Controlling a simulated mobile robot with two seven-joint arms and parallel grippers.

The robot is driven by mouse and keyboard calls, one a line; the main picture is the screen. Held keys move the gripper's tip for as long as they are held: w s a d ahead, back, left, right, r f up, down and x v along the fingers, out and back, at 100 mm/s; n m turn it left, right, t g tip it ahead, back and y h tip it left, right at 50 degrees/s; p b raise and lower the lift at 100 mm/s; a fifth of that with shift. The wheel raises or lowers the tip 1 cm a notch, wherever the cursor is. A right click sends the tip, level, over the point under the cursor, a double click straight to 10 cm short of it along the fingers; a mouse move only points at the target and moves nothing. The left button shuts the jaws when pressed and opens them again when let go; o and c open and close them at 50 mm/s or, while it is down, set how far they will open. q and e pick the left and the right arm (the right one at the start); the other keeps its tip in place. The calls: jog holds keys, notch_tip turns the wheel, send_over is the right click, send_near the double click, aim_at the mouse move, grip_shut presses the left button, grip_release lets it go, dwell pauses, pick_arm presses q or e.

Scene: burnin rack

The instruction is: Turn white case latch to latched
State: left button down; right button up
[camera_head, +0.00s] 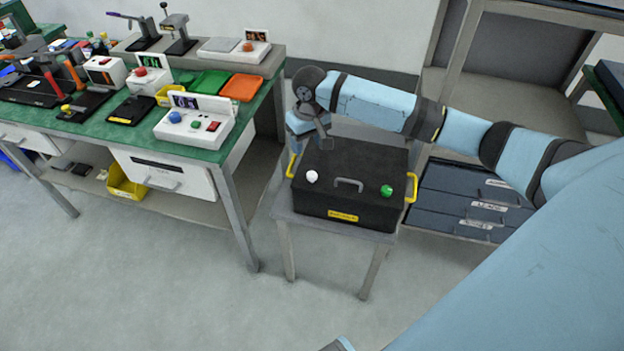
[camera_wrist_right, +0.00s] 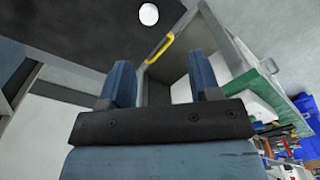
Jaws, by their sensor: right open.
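The black case (camera_head: 345,205) sits on a small grey stand. Its white latch knob (camera_head: 312,177) is at the front left of the lid, and a green latch knob (camera_head: 386,190) is at the front right. The white knob (camera_wrist_right: 148,14) shows beyond the fingertips there. My left gripper does not show clearly in either view.
Yellow side handles (camera_head: 411,187) flank the case, and a grey handle (camera_head: 348,184) crosses its lid. A green-topped workbench (camera_head: 150,142) with devices stands left. A dark drawer cabinet (camera_head: 465,205) stands behind right. The floor in front is clear.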

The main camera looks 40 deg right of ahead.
aim_at(312, 174)
jog(key=f, duration=0.4)
jog(key=d+f+b, duration=0.1)
jog(key=f, duration=0.3)
jog(key=f+b, duration=0.1)
jog(key=f, duration=0.3)
jog(key=shift+w+d+f, duration=0.15)
jog(key=shift+d+f, duration=0.1)
jog(key=shift+f, duration=0.05)
jog(key=shift+c, duration=0.2)
jog(key=c, duration=0.9)
